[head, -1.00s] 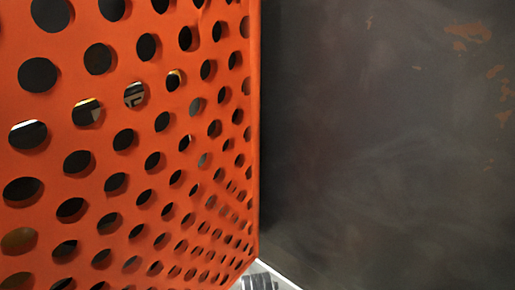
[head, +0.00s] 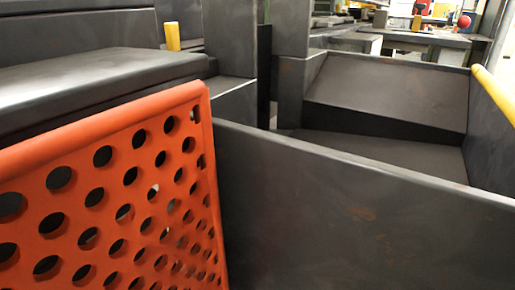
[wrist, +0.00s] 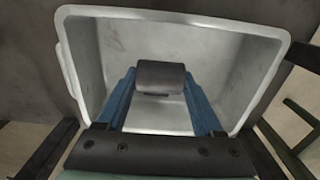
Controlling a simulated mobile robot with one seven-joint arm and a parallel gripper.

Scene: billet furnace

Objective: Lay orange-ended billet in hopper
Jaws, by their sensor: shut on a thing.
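In the wrist view my gripper (wrist: 160,80) has its two blue fingers shut on a dark grey, rounded billet (wrist: 160,73). The billet lies crosswise between the fingertips. No orange end shows on it, so I cannot tell its end colour. Below it is a pale grey metal bin (wrist: 95,60) with a wide rim; I see no other billet in it. I cannot tell how high the billet is above the bin floor. In the head view a dark steel, open-topped trough (head: 385,87) with a sloped plate, perhaps the hopper, stands at the right. My gripper is outside the head view.
An orange perforated panel (head: 75,172) stands close at the left. A tall dark wall (head: 340,215) crosses the front of the trough. A yellow rail (head: 494,92) runs along its right side. Dark machine blocks (head: 85,88) fill the left rear.

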